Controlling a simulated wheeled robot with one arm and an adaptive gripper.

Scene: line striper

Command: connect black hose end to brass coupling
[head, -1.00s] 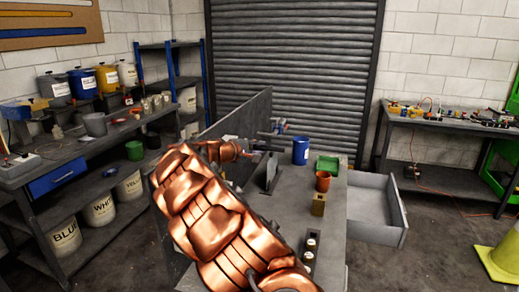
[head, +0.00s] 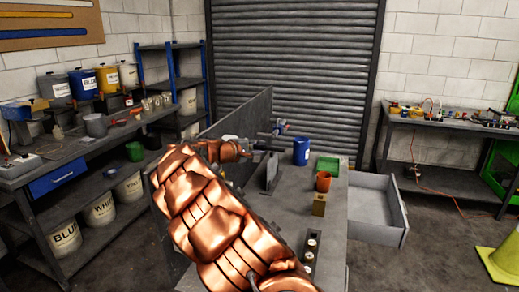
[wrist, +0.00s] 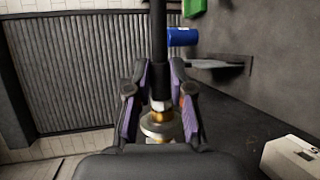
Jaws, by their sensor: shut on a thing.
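In the wrist view the black hose (wrist: 159,40) runs from the top edge down between the fingers of my gripper (wrist: 161,108). The purple-padded fingers stand on either side of the hose end and are shut on it. Brass and silver fitting parts (wrist: 158,125) show between the fingers, close to the palm. I cannot tell whether these belong to the hose end or are the brass coupling. No separate brass coupling can be made out clearly.
An open drawer (head: 372,238) juts out right.

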